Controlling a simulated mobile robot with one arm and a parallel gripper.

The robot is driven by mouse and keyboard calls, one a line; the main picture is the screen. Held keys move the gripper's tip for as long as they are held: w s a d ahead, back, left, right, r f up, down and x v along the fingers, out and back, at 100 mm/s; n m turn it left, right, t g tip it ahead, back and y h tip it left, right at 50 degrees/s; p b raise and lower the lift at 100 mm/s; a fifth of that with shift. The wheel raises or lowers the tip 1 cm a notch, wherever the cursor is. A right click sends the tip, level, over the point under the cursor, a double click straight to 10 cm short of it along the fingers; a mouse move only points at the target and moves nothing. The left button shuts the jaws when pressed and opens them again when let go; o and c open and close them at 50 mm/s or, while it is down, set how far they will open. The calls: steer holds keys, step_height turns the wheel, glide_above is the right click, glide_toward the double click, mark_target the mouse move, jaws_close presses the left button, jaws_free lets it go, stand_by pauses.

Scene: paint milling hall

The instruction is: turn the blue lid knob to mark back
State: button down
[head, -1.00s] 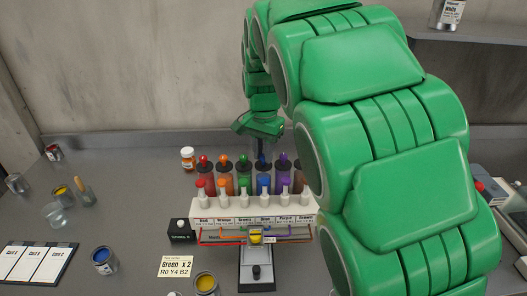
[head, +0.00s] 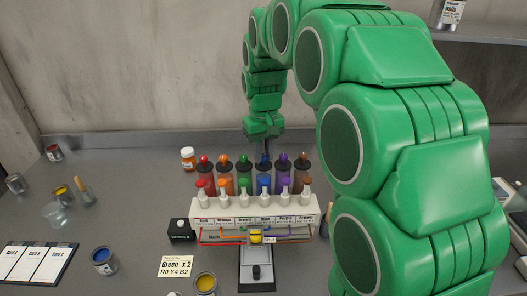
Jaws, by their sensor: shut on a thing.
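A rack holds a row of coloured paint canisters with dark lids and knobs. The blue canister (head: 264,184) stands right of the green one and left of the purple one. Its blue lid knob (head: 264,158) is at the top, partly covered by my fingers. My gripper (head: 264,149) points down from above and is shut on the blue lid knob. The marks around the lid are too small to read, so the knob's pointing direction cannot be told.
The white dispenser front (head: 240,209) with nozzles stands before the canisters. A small orange-labelled jar (head: 188,159) is at left.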

mark_target(264, 156)
steer(key=n, duration=0.5)
steer(key=shift+n, duration=2.6)
steer(key=c, duration=1)
jaws_free()
steer(key=shift+o, duration=0.2)
steer(key=shift+r, duration=3.9)
